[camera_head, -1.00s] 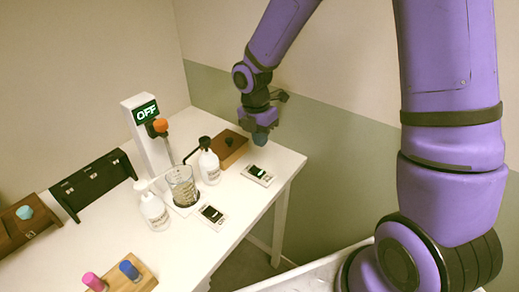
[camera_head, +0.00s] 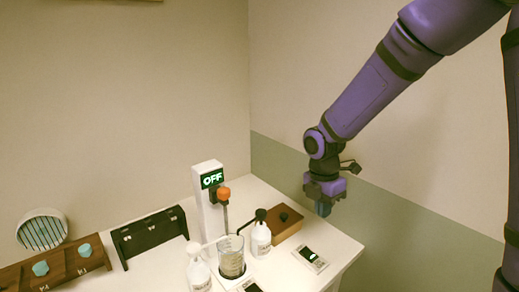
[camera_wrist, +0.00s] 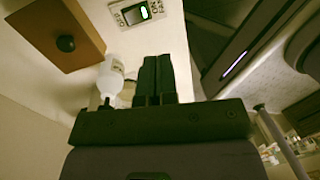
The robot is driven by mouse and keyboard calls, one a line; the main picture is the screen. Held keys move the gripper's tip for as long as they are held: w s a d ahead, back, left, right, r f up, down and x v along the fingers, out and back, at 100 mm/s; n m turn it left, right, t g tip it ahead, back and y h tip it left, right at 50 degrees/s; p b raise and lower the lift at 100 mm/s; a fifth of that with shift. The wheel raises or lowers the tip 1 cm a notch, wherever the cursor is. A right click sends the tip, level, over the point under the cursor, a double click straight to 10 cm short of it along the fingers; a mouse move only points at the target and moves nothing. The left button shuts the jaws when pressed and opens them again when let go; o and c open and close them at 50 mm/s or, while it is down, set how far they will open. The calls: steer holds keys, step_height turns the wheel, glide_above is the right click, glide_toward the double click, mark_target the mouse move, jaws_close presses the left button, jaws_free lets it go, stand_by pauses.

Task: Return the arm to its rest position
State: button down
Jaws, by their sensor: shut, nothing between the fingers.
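My gripper (camera_head: 324,206) hangs at the end of the purple arm, above the right back part of the white table (camera_head: 338,246). In the wrist view my gripper's two dark fingers (camera_wrist: 157,62) lie side by side, shut with nothing between them. The gripper is apart from the bottles and the wooden block below and to its left.
A mixer stand (camera_head: 208,210) with an "OFF" display is beside a glass beaker (camera_head: 231,262). White pump bottles (camera_head: 260,240) (camera_head: 199,272) flank it. Dark racks (camera_head: 150,235) stand left.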

steer(key=s+d+r+m+t, duration=0.3)
steer(key=s+d+r+m, duration=0.1)
steer(key=s+r+m, duration=0.6)
steer(key=s+d+r+m+t+y, duration=0.1)
steer(key=s+d+r+m+t, duration=0.2)
steer(key=s+r+m, duration=0.8)
steer(key=shift+s+d+r+m, duration=0.2)
steer(key=shift+s+d+m, duration=0.35)
steer(key=shift+d+m, duration=0.7)
steer(key=shift+a, duration=0.2)
